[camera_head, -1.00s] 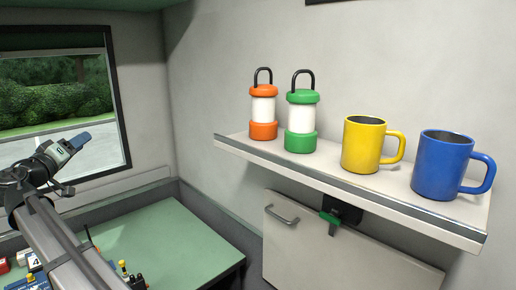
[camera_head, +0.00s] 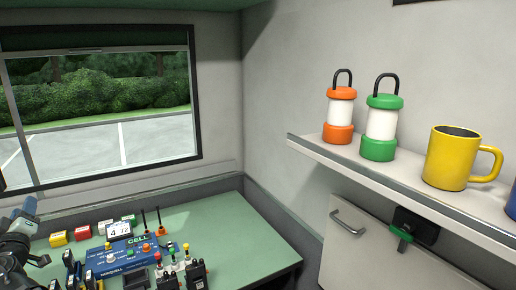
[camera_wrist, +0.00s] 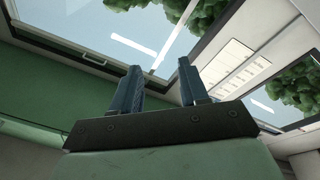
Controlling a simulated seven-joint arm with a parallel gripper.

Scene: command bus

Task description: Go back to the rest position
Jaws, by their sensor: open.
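My gripper (camera_wrist: 158,88) is open and empty in the wrist view, its two blue-grey fingers apart, with windows and wall behind them. In the head view part of my arm and gripper shows at the lower left edge, to the left of the things on the green table (camera_head: 215,215). The fingertips there are cut off or too small to judge. Nothing is between the fingers.
A blue device (camera_head: 128,252) with a display, radios (camera_head: 197,274) and small coloured boxes (camera_head: 82,232) crowd the table's left part. Its right part is clear. A wall shelf (camera_head: 310,146) holds an orange lantern (camera_head: 340,112), a green lantern (camera_head: 380,122) and a yellow mug (camera_head: 450,158). A blue mug (camera_head: 512,203) is cut off.

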